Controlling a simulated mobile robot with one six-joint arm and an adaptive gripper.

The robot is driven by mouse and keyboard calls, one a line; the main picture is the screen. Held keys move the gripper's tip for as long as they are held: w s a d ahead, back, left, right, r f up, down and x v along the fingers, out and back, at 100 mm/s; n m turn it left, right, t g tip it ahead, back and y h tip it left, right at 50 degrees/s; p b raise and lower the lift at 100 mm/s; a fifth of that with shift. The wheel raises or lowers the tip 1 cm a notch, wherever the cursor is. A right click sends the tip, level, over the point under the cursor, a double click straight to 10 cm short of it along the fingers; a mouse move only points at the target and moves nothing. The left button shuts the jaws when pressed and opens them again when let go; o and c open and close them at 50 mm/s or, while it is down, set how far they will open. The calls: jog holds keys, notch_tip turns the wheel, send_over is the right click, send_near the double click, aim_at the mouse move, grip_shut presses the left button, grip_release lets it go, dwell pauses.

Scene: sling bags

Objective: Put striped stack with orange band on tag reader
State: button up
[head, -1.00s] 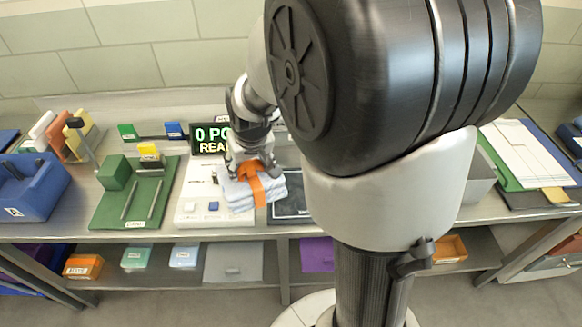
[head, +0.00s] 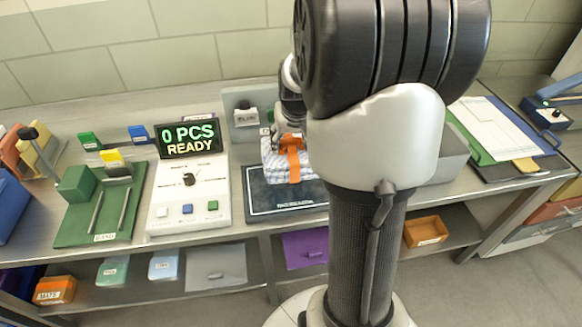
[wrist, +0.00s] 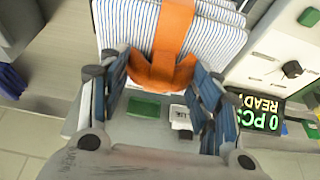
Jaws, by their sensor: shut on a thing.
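The blue-and-white striped stack (head: 275,162) has an orange band (head: 292,160) around it. My gripper (head: 290,132) is shut on it from above, partly hidden by my arm. In the wrist view, my gripper (wrist: 158,82) has a finger on each side of the bunched orange band (wrist: 172,35), with the striped stack (wrist: 215,42) beyond. The tag reader appears to be the dark pad (head: 262,200) beside the white console (head: 165,210), whose display (head: 188,139) reads "0 PCS READY". The stack overlaps the pad's back part in the head view. I cannot tell whether they touch.
A green stand (head: 75,225) is left of the console. A grey bin (head: 452,160) is right of my arm. A small grey-white device (head: 246,115) stands behind the pad. An orange tray (head: 425,231) and several other items are on the lower shelf.

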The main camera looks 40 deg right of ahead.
jog(key=shift+f+b, duration=1.1)
jog(key=shift+f, duration=2.85)
jog(key=shift+f, duration=0.2)
jog(key=o, duration=1.8)
jog(key=shift+r, duration=0.1)
jog(key=shift+r, duration=0.3)
jog(key=p+v, duration=0.3)
jog(key=v, duration=0.8)
jog(key=shift+s+a+r+p, duration=0.15)
jog(key=shift+s+r+p, duration=0.1)
jog(key=shift+p, duration=0.1)
jog(key=shift+w, duration=0.1)
